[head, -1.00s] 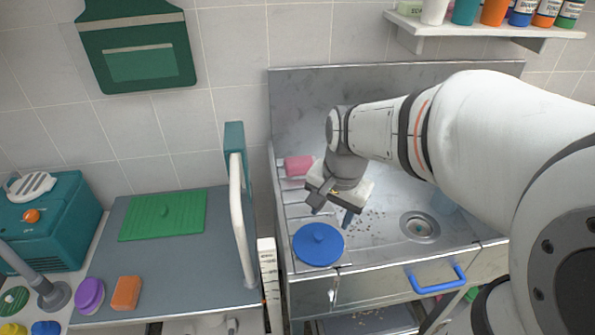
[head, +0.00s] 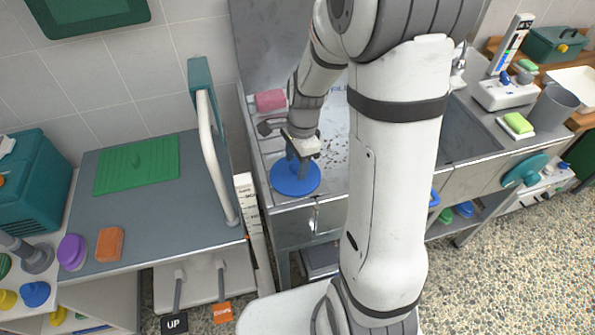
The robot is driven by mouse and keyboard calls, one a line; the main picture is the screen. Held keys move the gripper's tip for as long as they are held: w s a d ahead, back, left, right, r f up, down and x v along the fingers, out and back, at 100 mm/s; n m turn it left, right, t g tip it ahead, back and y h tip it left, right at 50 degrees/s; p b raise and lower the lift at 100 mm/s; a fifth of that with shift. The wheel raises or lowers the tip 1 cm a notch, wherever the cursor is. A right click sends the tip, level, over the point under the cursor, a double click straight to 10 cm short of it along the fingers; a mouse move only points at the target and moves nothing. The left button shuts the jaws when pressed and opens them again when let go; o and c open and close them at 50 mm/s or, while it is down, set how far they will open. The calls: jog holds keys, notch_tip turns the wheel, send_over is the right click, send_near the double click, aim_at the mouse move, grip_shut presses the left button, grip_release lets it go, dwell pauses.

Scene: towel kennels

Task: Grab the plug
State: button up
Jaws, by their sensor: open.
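The plug is most likely the blue disc (head: 283,180) with a small knob on top. It lies flat on the ribbed left part of the steel sink unit (head: 263,158). My gripper (head: 298,170) is open and points down right above the disc, with its fingers at the knob. The fingers hide the knob, so I cannot tell if they touch it. The drain hole is hidden behind my arm in this view.
A pink sponge (head: 270,100) lies behind the disc. A teal panel with a white rail (head: 213,160) stands just left of the sink. A grey table with a green mat (head: 138,165) and an orange sponge (head: 109,244) is further left. Dark specks lie in the basin.

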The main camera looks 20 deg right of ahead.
jog(key=shift+f, duration=0.5)
jog(key=c, duration=1.1)
